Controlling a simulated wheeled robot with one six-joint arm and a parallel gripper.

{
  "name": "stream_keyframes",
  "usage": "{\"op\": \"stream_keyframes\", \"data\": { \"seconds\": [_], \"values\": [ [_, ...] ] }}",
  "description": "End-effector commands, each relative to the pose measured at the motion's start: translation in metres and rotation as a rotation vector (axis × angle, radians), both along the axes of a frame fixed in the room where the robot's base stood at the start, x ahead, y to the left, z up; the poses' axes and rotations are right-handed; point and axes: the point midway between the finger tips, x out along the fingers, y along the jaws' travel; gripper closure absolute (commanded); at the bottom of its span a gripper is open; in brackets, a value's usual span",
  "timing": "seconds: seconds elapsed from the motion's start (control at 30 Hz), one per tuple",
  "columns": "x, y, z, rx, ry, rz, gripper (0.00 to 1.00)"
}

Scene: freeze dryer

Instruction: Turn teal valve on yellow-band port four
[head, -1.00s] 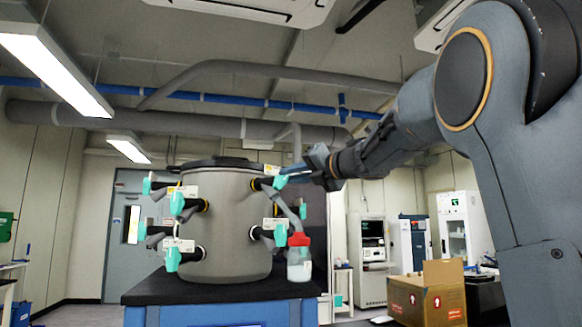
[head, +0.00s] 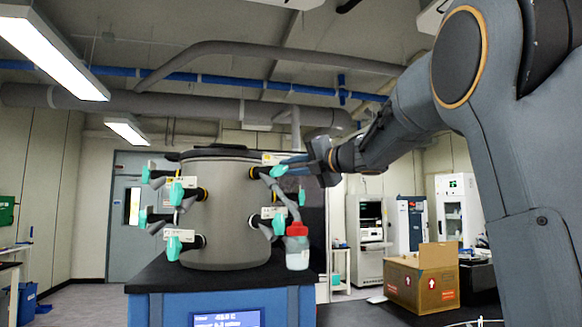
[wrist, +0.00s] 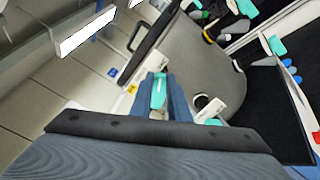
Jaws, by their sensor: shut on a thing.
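The grey cylindrical drying chamber (head: 225,225) stands on a blue base with a dark top. Several teal valves ring it in the head view. My gripper (head: 290,164) reaches in from the right to the upper right port, whose neck (head: 255,172) shows a yellow-orange band. Its fingers are shut on the teal valve (head: 279,171) there. In the wrist view the teal valve (wrist: 159,90) sits between the two blue fingers of my gripper (wrist: 163,92), beside a white label (wrist: 150,75). The fingers partly hide the valve, and the label's number is too small to read.
A red-capped bottle (head: 297,252) hangs below, at the chamber's right side. Another teal valve (head: 279,224) sits below the held one. A cardboard box (head: 424,280) stands at the right. A lit display (head: 226,319) is on the base's front.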

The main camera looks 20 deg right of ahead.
Motion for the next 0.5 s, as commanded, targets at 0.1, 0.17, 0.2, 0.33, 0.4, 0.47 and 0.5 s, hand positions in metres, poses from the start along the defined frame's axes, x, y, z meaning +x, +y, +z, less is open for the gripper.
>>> {"op": "stream_keyframes", "data": {
  "seconds": [0.1, 0.17, 0.2, 0.33, 0.4, 0.47, 0.5],
  "values": [
    [0.0002, -0.0006, -0.0002, 0.002, 0.001, -0.001, 1.0],
    [0.0002, -0.0006, -0.0003, 0.002, 0.001, -0.001, 0.83],
    [0.0002, -0.0006, -0.0003, 0.002, 0.001, -0.001, 0.76],
    [0.0001, -0.0004, -0.0003, 0.001, 0.0, -0.001, 0.66],
    [0.0002, -0.0003, -0.0003, 0.001, 0.0, -0.001, 0.66],
    [0.0001, -0.0002, -0.0002, 0.001, 0.0, -0.001, 0.66],
    [0.0001, -0.0002, -0.0001, 0.0, 0.0, 0.0, 0.66]
  ]
}}
